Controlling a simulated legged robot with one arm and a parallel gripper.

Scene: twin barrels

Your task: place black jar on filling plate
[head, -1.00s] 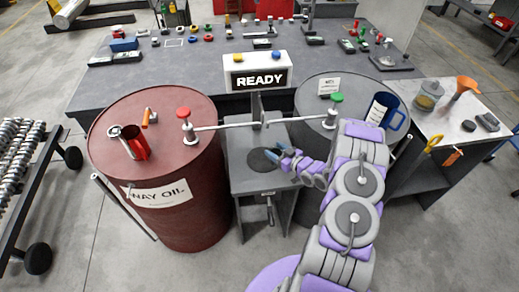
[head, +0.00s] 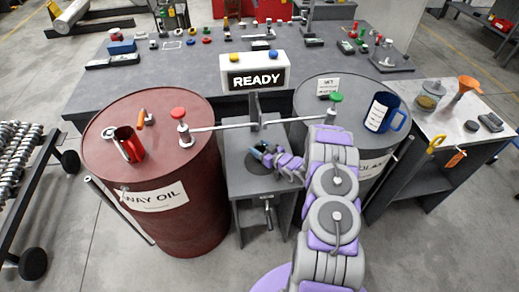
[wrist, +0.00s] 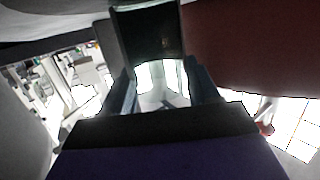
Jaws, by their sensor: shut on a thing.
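My gripper (head: 266,155) is over the top of the small grey stand (head: 247,184) between the two barrels. The dark round filling plate (head: 254,161) on that stand is mostly hidden by my gripper. In the wrist view, the two fingers of my gripper (wrist: 163,92) are on either side of a dark, rounded thing, the black jar (wrist: 147,36), and are shut on it. The jar is hard to make out in the head view. I cannot tell whether its base touches the plate.
A red WAY OIL barrel (head: 158,225) stands left and a grey barrel (head: 320,87) right, each with a pipe toward the middle. A READY sign (head: 256,79) is behind. A blue-handled jug (head: 383,113) and a red mug (head: 131,145) sit on the barrels.

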